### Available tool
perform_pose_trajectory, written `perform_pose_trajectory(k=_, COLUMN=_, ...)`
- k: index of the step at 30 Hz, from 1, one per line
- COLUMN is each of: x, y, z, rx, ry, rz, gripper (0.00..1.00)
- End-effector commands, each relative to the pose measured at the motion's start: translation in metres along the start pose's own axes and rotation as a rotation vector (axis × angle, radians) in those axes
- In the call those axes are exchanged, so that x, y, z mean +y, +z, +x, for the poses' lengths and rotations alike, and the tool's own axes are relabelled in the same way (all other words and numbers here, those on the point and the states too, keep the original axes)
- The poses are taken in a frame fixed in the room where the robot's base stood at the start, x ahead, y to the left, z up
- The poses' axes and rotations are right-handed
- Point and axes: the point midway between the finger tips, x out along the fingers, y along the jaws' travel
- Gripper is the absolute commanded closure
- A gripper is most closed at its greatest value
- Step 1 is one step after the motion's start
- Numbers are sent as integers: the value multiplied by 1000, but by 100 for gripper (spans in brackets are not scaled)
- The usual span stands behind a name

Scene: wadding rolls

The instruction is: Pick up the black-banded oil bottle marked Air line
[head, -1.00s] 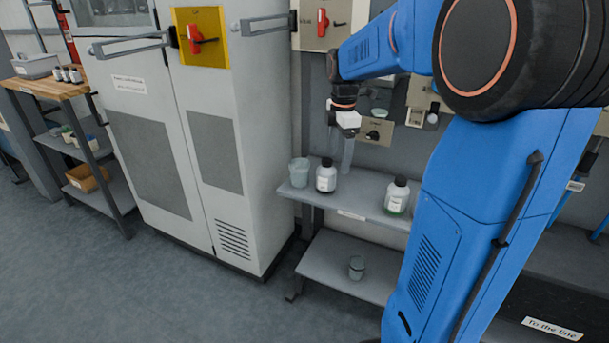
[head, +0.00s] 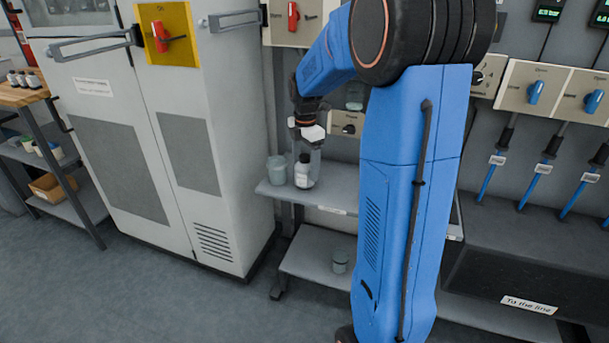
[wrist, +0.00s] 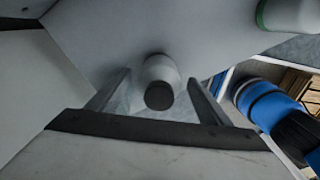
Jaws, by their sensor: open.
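A white bottle with a dark cap (head: 303,172) stands upright on the upper shelf. Its label and band are too small to read. My gripper (head: 307,152) is just above and around its top, pointing down. In the wrist view the bottle (wrist: 160,70) shows cap-first between the two spread fingers of my gripper (wrist: 158,79). The fingers are open, and I see gaps on both sides of the cap. A second white bottle with a green band (wrist: 290,12) is at the wrist view's top right corner; my arm hides it in the head view.
A grey-green cup (head: 277,169) stands close to the left of the bottle on the shelf (head: 335,196). Another cup (head: 340,262) sits on the lower shelf. A tall grey cabinet (head: 225,130) rises at the left, and a wall panel with a knob (head: 347,124) is behind.

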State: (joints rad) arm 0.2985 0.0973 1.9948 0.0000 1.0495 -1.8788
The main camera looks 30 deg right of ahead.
Motion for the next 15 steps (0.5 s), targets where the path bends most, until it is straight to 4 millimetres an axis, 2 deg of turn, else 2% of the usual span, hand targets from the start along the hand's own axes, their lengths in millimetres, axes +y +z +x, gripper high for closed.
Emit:
perform_pose_trajectory(k=9, x=1, y=-3, z=41, rx=0, ry=-1, rz=0, gripper=28)
perform_pose_trajectory(k=15, x=1, y=-3, z=48, rx=0, ry=0, rz=0, gripper=28)
